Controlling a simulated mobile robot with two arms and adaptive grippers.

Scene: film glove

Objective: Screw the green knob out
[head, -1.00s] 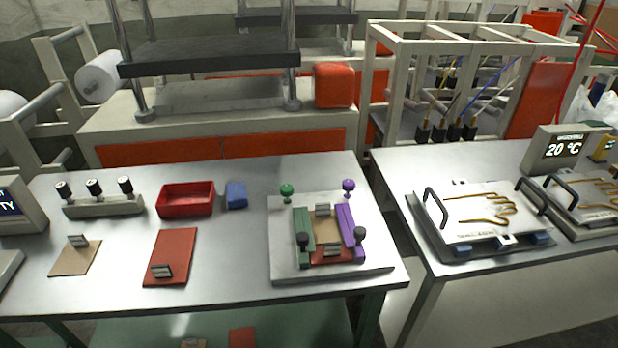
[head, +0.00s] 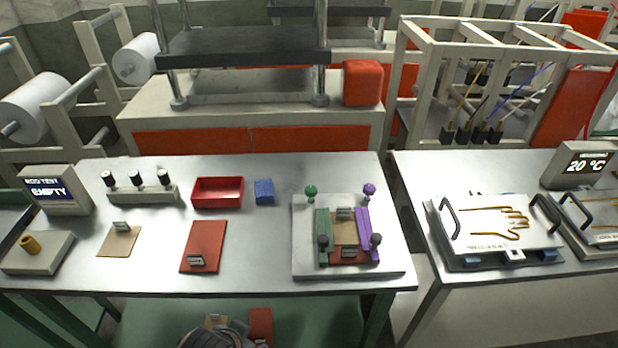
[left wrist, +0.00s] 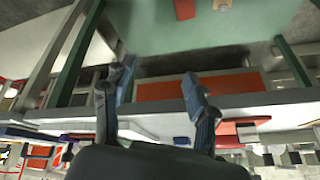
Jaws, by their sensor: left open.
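The green knob (head: 311,190) stands upright at the back left corner of the light fixture plate (head: 300,262), behind the green bar (head: 322,235). A purple knob (head: 369,190) stands at the back right, behind a purple bar (head: 362,232). Between the bars are a tan piece and a red piece with metal grips. In the left wrist view my left gripper (left wrist: 152,95) is open and empty, with its fingers apart and nothing between them. A dark part of mine shows at the bottom edge of the head view, far from the knob. My right gripper is not in view.
A red tray (head: 217,204), blue block (head: 264,191), red plate (head: 203,258) and tan plate (head: 118,252) lie left of the fixture. A hand-form plate (head: 490,212) is on the right table, across a gap.

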